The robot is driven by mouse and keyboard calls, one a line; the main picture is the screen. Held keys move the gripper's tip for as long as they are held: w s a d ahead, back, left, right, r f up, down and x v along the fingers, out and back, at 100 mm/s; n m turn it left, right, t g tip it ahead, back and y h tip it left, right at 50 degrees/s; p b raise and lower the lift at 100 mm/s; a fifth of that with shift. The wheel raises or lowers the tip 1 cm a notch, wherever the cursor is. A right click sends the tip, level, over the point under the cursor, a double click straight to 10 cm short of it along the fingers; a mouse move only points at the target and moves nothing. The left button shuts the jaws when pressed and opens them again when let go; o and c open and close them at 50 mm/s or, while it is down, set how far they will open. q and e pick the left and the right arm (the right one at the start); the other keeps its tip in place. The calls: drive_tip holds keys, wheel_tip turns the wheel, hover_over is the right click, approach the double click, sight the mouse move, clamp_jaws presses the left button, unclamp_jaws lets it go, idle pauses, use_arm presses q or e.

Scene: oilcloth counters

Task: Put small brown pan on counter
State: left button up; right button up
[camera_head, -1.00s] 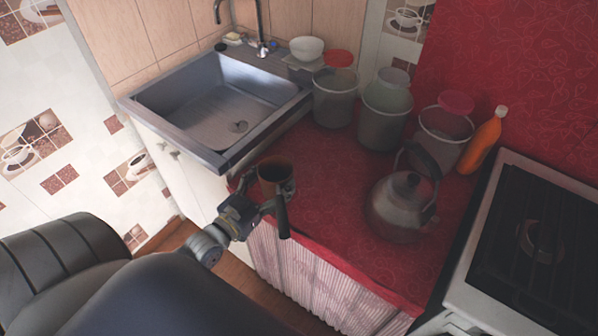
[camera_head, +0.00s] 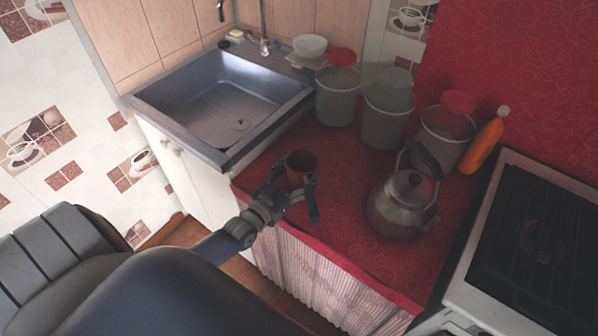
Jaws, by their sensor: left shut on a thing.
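The small brown pan (camera_head: 301,162) is in the head view, over the front left part of the red oilcloth counter (camera_head: 345,235). It is roughly upright, with its open top facing up. My left gripper (camera_head: 298,195) is shut on the pan from the front. The fingers hide part of the pan's lower side. I cannot tell whether its bottom touches the counter. My right gripper is not in view.
A metal kettle (camera_head: 402,205) stands to the right of the pan. Several grey buckets (camera_head: 384,125) line the back, beside an orange bottle (camera_head: 485,140). A sink (camera_head: 215,105) is at left and a stove (camera_head: 530,240) at right. Counter between pan and kettle is clear.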

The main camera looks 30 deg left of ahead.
use_arm(q)
drive_tip(key=shift+r, duration=0.15)
drive_tip(key=o, duration=1.6)
drive_tip(key=shift+c, duration=0.2)
drive_tip(key=s+b, duration=0.1)
drive_tip(key=s, duration=1.1)
drive_tip(key=shift+a, duration=0.45)
drive_tip(key=s+d+f+g+y, duration=0.1)
drive_tip(key=s+f+g, duration=0.35)
drive_tip(key=f, duration=0.85)
drive_tip(key=s+f+g, duration=0.3)
drive_tip(key=s+f, duration=0.2)
drive_tip(key=f, duration=0.8)
drive_tip(key=s+d+f+g, duration=0.4)
drive_tip(key=s+f, duration=0.5)
drive_tip(key=s, duration=0.3)
drive_tip(key=s+d+f+m+g, duration=0.1)
drive_tip(key=s+d+f+g, duration=0.3)
drive_tip(key=s+f, duration=0.5)
drive_tip(key=s+g, duration=0.1)
drive_tip(key=s, duration=0.2)
drive_tip(key=shift+s+f+y, duration=0.2)
drive_tip(key=shift+s+y, duration=0.1)
drive_tip(key=shift+s, duration=0.05)
